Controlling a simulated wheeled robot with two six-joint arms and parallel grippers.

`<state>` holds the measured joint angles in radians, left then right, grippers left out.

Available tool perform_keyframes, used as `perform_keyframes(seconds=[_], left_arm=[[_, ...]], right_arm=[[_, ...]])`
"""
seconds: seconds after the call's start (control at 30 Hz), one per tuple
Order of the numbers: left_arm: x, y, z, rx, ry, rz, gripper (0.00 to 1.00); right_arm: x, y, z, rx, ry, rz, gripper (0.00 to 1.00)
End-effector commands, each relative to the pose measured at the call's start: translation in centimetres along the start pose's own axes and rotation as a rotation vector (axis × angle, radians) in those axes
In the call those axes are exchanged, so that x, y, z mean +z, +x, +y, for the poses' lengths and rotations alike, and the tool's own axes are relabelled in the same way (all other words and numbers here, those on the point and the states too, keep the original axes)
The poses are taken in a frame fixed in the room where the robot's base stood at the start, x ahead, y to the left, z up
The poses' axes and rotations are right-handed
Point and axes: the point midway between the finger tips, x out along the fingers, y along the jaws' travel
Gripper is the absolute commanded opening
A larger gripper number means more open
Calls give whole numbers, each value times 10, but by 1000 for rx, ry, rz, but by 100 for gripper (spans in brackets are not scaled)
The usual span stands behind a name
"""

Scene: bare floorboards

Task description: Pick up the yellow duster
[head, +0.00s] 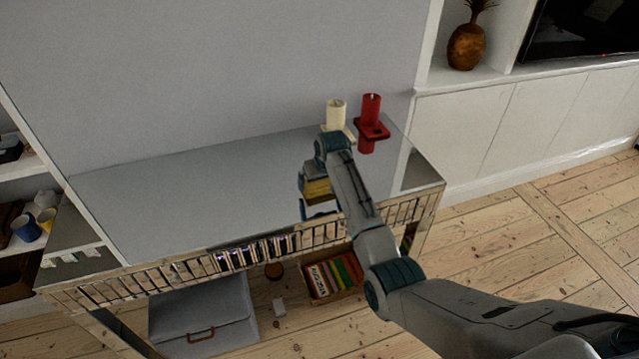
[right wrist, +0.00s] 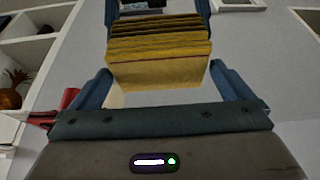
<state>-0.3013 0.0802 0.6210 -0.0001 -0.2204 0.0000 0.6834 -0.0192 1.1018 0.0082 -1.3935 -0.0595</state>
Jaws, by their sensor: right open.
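The yellow duster (head: 318,190) is at the right part of the console table's (head: 190,195) top, mostly hidden behind my right arm in the head view. In the right wrist view the duster (right wrist: 158,62) is a folded, ridged yellow block with a thin reddish line, lying between the two blue fingers. My right gripper (head: 312,197) is open around the duster, one finger on each side; it also shows in the right wrist view (right wrist: 158,12). A gap shows between the duster and the palm. I cannot tell whether the fingers touch it. My left gripper is not in view.
A cream candle (head: 336,113) and a red candle (head: 371,105) on a red holder stand just behind my gripper. Below the table are a grey case (head: 203,315) and a box of colourful items (head: 335,274). The tabletop's left and middle are clear.

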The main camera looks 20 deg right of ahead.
Motion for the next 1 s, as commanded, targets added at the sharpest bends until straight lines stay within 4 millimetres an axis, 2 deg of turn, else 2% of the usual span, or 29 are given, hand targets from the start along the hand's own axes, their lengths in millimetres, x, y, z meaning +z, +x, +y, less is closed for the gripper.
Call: perform_keyframes(seconds=[0.13,0.37,0.5,0.53,0.83,1.0], left_arm=[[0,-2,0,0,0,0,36],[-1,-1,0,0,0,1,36],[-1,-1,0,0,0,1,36],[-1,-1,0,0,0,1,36],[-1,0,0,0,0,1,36],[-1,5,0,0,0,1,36]], right_arm=[[0,10,0,0,0,-1,100],[0,12,0,0,0,1,100],[0,12,0,0,0,0,74],[0,12,0,0,0,0,73],[0,10,0,0,0,1,73],[-5,0,0,0,0,3,73]])
